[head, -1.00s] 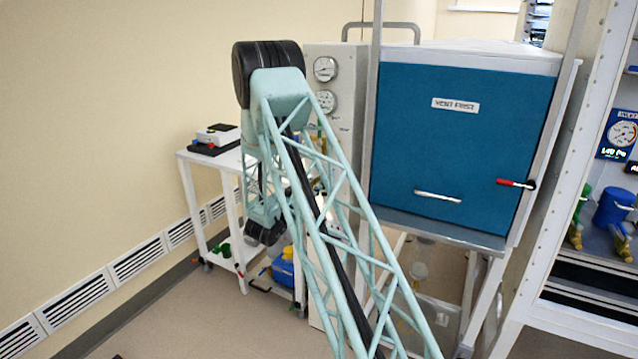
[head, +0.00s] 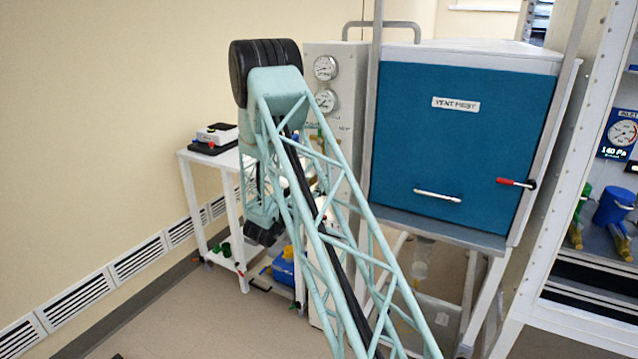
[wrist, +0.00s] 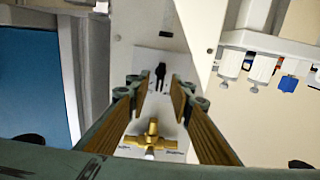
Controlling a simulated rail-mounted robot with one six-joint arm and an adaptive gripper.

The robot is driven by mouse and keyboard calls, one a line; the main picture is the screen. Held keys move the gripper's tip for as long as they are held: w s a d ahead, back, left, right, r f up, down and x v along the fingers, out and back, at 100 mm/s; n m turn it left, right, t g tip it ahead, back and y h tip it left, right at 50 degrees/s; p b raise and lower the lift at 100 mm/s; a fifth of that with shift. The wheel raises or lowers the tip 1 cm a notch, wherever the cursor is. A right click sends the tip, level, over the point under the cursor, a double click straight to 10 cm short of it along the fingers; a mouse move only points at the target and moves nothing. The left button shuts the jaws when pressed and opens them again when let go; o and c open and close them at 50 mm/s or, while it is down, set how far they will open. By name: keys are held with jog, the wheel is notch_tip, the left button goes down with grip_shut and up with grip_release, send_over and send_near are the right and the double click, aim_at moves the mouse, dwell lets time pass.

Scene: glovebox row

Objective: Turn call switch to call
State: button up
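A small black switch (wrist: 160,75) stands on the pale panel (wrist: 143,55) in the wrist view, seen beyond the gap between my fingertips. Its lettering is too small to read, so I cannot confirm that it is the call switch. A brass valve handle (wrist: 152,135) is on the same panel, lower in the wrist view. My gripper (wrist: 158,92) is open, with nothing between its fingers, which point at the panel. I cannot tell whether they touch it. In the head view my arm hides the switch and most of the gripper; part of the panel (head: 350,110) shows beside it.
The panel carries two gauges (head: 326,68) and adjoins a blue-fronted chamber (head: 460,140) marked "VENT FIRST", with a red-handled lever (head: 512,183). A white trolley (head: 185,157) stands behind my arm at left. A shelf rack (head: 560,150) is at right.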

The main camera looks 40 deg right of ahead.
jog(key=v, duration=1.1)
jog(key=shift+a, duration=0.1)
jog(key=shift+w, duration=0.1)
dwell(0.5)
